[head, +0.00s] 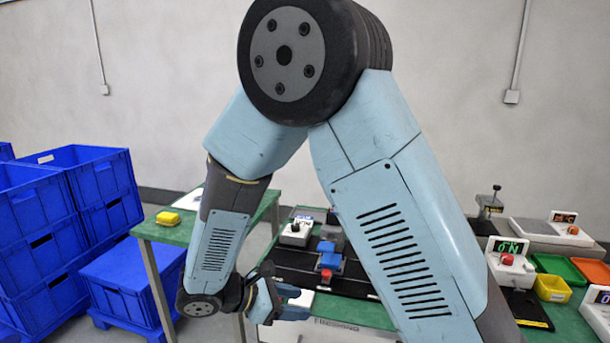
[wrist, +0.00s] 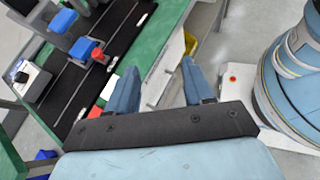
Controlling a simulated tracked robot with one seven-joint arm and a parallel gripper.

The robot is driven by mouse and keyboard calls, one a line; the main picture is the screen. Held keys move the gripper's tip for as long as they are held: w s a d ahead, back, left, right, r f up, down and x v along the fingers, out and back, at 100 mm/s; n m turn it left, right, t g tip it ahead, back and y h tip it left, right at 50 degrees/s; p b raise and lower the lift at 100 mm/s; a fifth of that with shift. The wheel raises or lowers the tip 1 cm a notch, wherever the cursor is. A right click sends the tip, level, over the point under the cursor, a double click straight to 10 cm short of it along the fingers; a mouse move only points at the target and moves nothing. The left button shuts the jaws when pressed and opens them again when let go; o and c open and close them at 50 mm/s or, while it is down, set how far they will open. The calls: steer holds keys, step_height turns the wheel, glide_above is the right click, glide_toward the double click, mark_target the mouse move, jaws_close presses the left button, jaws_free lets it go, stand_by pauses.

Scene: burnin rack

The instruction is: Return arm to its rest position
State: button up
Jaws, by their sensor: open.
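My light-blue arm is bent in the middle of the head view and hides part of the bench behind it. My gripper (head: 290,303) is low in the head view, in front of the green bench's edge. In the wrist view my gripper (wrist: 157,88) has its two blue fingers apart, with nothing between them. Below the gap are the bench edge and the floor. A blue block-shaped device (head: 328,257) sits on the black rack strip behind my gripper; it also shows in the wrist view (wrist: 82,48) beside a red knob (wrist: 99,55).
Blue crates (head: 60,225) are stacked at the left. A yellow block (head: 168,218) lies on the left green table. A white box with a black knob (head: 296,231) stands on the bench. A yellow bin (head: 552,288), green tray (head: 560,268) and orange tray (head: 592,271) are at the right.

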steer(key=s+d+r+m+y, duration=0.3)
steer(key=d+r+m, duration=0.4)
steer(key=d, duration=0.1)
steer(key=s+d+r+m+y, duration=0.3)
steer(key=d+r+m+y, duration=0.1)
steer(key=d+r+m, duration=0.3)
steer(key=s+d+r+m+t+y, duration=0.1)
steer(key=s+d+r+m+y, duration=0.3)
steer(key=d+r+m, duration=0.3)
steer(key=d+r, duration=0.2)
steer(key=d, duration=0.2)
steer(key=shift+r, duration=0.15)
